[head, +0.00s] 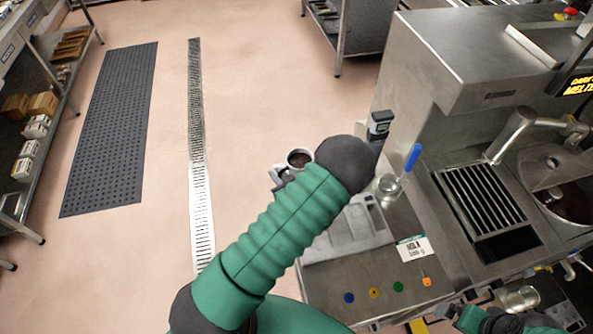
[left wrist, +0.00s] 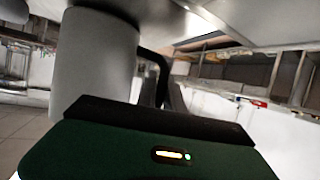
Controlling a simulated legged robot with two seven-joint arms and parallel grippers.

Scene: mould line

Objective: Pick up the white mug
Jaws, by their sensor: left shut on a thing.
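In the head view the mug appears against the floor, beyond the counter's left edge. Part of my right arm shows at the lower right; its fingers are unclear.
The steel counter (head: 330,281) holds a grey tray (head: 350,228), a small pot with a blue handle (head: 413,157), a label card (head: 414,249) and coloured buttons. A machine with a grille (head: 484,198) and round bowl stands right. Open floor lies left, with a drain strip (head: 198,170).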

